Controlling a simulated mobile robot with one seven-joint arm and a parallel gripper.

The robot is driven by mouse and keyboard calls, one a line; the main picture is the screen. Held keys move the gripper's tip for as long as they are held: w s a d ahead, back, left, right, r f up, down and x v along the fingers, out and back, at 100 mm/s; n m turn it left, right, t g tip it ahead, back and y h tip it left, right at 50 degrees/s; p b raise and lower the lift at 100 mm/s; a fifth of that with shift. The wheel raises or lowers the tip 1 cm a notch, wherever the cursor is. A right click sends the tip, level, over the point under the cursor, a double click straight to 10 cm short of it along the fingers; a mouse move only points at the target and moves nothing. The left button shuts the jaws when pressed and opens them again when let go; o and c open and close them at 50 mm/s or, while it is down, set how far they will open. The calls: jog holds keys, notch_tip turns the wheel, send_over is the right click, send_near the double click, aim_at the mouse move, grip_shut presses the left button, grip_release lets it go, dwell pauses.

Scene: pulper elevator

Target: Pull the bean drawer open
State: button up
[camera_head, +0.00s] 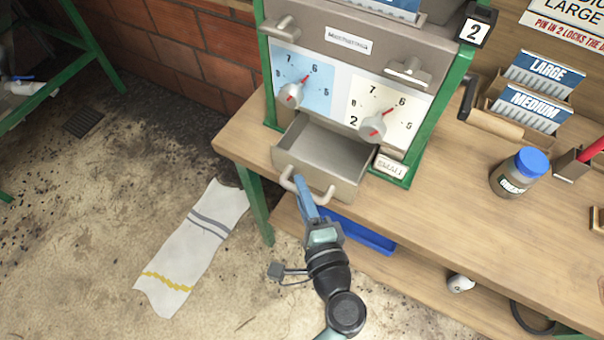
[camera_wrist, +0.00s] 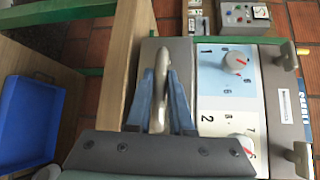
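The bean drawer (camera_head: 342,150) is a grey metal tray low in the front of the grey and green machine. It stands pulled out, and its inside looks empty. Its curved handle (camera_head: 327,194) is on the front face; the handle also shows in the wrist view (camera_wrist: 161,58). My gripper (camera_head: 300,182) reaches the handle from the front. In the wrist view its blue fingers (camera_wrist: 160,85) lie on both sides of the handle, close against it, and look shut on it. The exact finger contact is partly hidden.
Two dials (camera_head: 374,126) sit above the drawer. A blue-lidded jar (camera_head: 518,172) and card holders stand on the wooden bench (camera_head: 440,215) at right. A blue tray (camera_head: 358,232) is on the lower shelf. A striped cloth (camera_head: 195,245) lies on the floor at left.

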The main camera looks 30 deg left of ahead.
jog(key=o, duration=0.4)
jog(key=b+v, duration=0.1)
jog(key=v, duration=1.2)
jog(key=shift+b, duration=0.35)
